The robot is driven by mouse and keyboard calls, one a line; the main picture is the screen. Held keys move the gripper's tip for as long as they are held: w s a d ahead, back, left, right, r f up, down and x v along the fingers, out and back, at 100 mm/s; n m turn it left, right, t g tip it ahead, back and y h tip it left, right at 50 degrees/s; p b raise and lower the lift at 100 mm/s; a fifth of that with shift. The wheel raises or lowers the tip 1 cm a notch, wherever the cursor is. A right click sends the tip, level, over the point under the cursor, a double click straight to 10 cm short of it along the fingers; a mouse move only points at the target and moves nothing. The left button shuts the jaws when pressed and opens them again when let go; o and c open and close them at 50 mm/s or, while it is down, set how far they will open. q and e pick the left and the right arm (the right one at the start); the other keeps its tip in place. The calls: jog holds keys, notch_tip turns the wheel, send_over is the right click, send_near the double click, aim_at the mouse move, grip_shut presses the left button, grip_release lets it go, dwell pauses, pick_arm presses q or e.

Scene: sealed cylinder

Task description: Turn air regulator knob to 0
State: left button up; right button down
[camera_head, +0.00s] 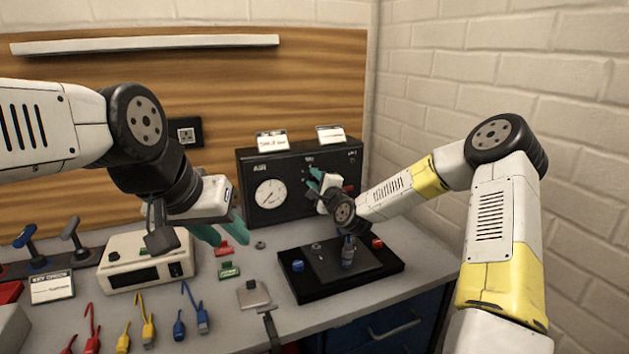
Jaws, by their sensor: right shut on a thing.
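The black air regulator box (256,215) stands against the wooden back panel, marked AIR, with a round white gauge (270,194) on its front. My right gripper (316,181) is at the front of this box, right of the gauge, with its teal fingers shut on the regulator knob. The gripper hides the knob, so I cannot read its setting. The gauge's needle is too small to read surely. My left gripper (226,230) hangs over the bench left of the box, its teal fingers apart and empty.
A black tray (292,286) with a small blue bottle (348,252) lies in front of the box. A cream meter box (145,262), coloured cables (147,322) and small red and green blocks lie left. A brick wall (440,85) bounds the right.

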jog(key=n, duration=1.1)
jog(key=shift+f, duration=0.1)
jog(key=n, duration=0.3)
jog(key=shift+n, duration=0.3)
jog(key=n, duration=0.9)
jog(key=shift+n, duration=0.3)
jog(key=shift+d+f, duration=0.1)
jog(key=c, duration=1.1)
grip_release()
